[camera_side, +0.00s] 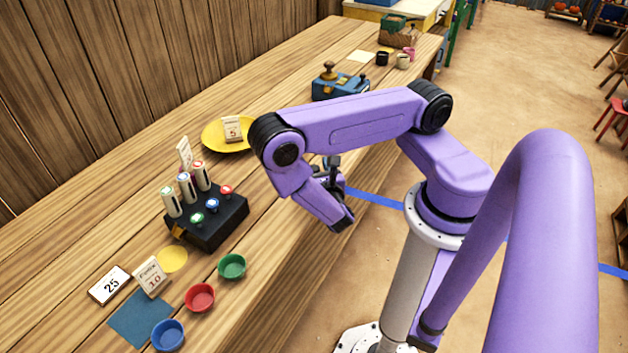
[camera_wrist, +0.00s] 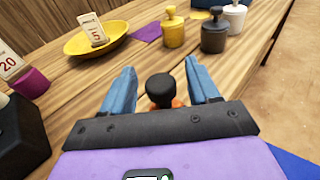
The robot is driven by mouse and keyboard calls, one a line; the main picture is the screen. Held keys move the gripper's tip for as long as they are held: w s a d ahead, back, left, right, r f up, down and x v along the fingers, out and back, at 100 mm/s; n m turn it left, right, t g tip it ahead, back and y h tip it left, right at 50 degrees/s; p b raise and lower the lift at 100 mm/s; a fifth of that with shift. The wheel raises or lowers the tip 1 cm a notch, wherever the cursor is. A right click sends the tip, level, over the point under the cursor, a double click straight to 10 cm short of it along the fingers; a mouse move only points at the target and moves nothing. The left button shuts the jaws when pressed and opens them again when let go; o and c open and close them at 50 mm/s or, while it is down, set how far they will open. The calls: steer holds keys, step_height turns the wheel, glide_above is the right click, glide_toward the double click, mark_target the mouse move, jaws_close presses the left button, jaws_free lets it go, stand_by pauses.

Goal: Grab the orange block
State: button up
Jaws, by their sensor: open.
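My gripper (camera_wrist: 161,68) is open in the wrist view, with its two blue fingers apart. Between the fingers, close to the palm, is a thing with a black round knob and an orange body (camera_wrist: 178,103). Only a little of the orange shows beside and below the knob; my palm hides the rest, so its full shape cannot be told. I cannot tell whether the fingers touch it. In the side view my gripper (camera_side: 335,190) is low at the table's front edge, partly behind my arm, and the orange thing cannot be made out.
Ahead in the wrist view stand a yellow knobbed weight (camera_wrist: 173,32), a dark grey one (camera_wrist: 214,38) and a white one (camera_wrist: 236,18). A yellow plate (camera_wrist: 72,45) with a card lies left. A black box (camera_side: 225,228) with bottles and bowls is left in the side view.

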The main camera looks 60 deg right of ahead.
steer(key=c, duration=1)
steer(key=shift+r, duration=0.1)
steer(key=shift+r, duration=4.9)
